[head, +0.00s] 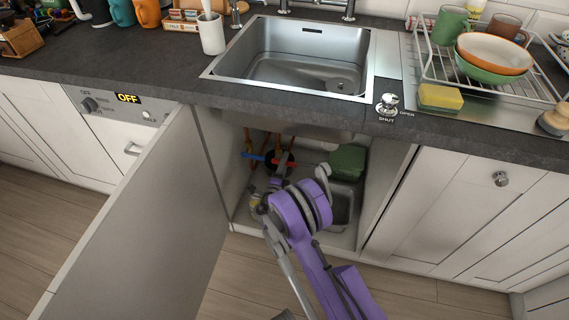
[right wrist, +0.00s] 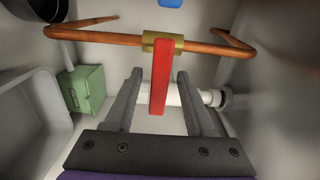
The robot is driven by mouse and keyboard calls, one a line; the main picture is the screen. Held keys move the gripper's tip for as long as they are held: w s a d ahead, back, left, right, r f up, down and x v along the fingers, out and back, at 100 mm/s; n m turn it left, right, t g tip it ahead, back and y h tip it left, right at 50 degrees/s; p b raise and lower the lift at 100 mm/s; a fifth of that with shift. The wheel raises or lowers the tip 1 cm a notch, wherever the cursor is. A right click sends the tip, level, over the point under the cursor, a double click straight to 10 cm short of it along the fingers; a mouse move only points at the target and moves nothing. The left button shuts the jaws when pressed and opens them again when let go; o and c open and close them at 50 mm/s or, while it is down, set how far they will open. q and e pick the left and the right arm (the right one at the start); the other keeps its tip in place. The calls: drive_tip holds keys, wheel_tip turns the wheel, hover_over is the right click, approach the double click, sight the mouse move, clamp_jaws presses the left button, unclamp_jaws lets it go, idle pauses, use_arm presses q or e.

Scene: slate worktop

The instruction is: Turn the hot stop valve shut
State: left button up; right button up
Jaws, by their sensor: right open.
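The hot stop valve has a red lever (right wrist: 160,77) on a brass body (right wrist: 178,44), set on a copper pipe (right wrist: 105,38). In the right wrist view the lever lies across the pipe's line. Red also shows under the sink in the head view (head: 284,164), beside a blue handle (head: 252,156). My right gripper (right wrist: 159,74) is open, with one finger on each side of the red lever and gaps showing between. In the head view my purple right arm reaches into the cabinet and hides part of it.
The cabinet door (head: 150,220) stands open at the left. Inside are a green box (right wrist: 86,90), a grey basin (head: 343,206) and a white pipe (right wrist: 190,97) behind the fingers. The sink (head: 300,70) is overhead. A blue piece (right wrist: 171,3) shows at the wrist view's top.

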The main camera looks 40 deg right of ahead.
drive_tip(key=p+v, duration=0.1)
drive_tip(key=v, duration=1)
drive_tip(key=shift+p, duration=0.3)
drive_tip(key=shift+d, duration=0.1)
